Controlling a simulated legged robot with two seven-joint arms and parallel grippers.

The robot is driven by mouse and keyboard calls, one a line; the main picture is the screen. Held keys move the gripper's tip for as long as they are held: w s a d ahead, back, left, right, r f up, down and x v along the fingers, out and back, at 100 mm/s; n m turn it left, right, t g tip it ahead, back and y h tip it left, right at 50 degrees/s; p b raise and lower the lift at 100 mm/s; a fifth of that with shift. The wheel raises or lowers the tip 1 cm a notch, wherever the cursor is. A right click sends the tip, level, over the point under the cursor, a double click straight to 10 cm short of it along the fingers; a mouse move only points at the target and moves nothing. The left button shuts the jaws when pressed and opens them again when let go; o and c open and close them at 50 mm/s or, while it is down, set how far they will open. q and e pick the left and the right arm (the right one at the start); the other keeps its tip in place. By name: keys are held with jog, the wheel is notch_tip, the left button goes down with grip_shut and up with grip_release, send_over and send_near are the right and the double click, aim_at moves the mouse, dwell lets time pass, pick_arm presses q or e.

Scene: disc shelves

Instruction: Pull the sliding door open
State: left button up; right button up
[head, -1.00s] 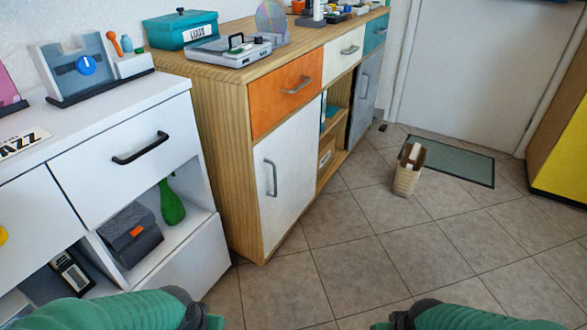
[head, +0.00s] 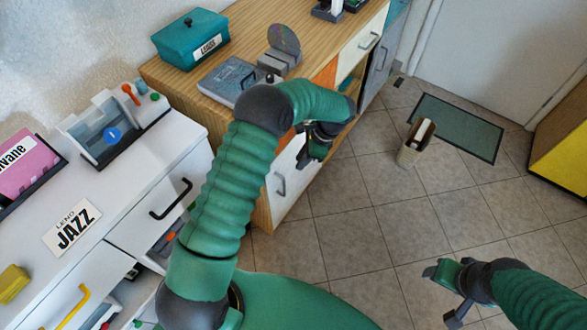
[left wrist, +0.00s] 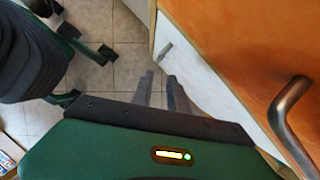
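The wooden cabinet has a white door (head: 295,200) low on its front, with a grey upright handle (head: 280,181). The door looks closed; its upper part is hidden by my left arm. My left gripper (head: 310,152) is in front of the cabinet, above and right of that handle, not touching it. In the left wrist view its two fingers (left wrist: 160,82) are apart and empty, beside the white door (left wrist: 205,70); the door handle (left wrist: 165,50) lies beyond the fingertips. My right gripper (head: 443,291) is open and empty over the floor.
The orange drawer (left wrist: 230,30) has a protruding handle (left wrist: 290,105) close to my left wrist. A white cabinet (head: 150,200) stands at the left. A teal box (head: 185,42) is on the wooden top. A bin (head: 410,155) stands on the floor; the tiles in front are clear.

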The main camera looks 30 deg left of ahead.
pick_arm(q)
jog(key=b, duration=0.1)
send_near(283, 183)
notch_tip(283, 183, down, 2)
jog(key=x, duration=0.3)
jog(key=b+x, duration=0.1)
jog(key=x, duration=0.2)
jog(key=b+x, duration=0.1)
jog(key=x, duration=0.2)
jog(key=shift+w+a+r, duration=0.1)
jog(key=shift+w+a, duration=0.1)
jog(key=shift+w, duration=0.1)
jog(key=shift+f, duration=0.2)
pick_arm(e)
jog(key=f, duration=0.3)
jog(key=shift+d+f, duration=0.25)
pick_arm(q)
grip_shut()
jog(key=shift+a, duration=0.1)
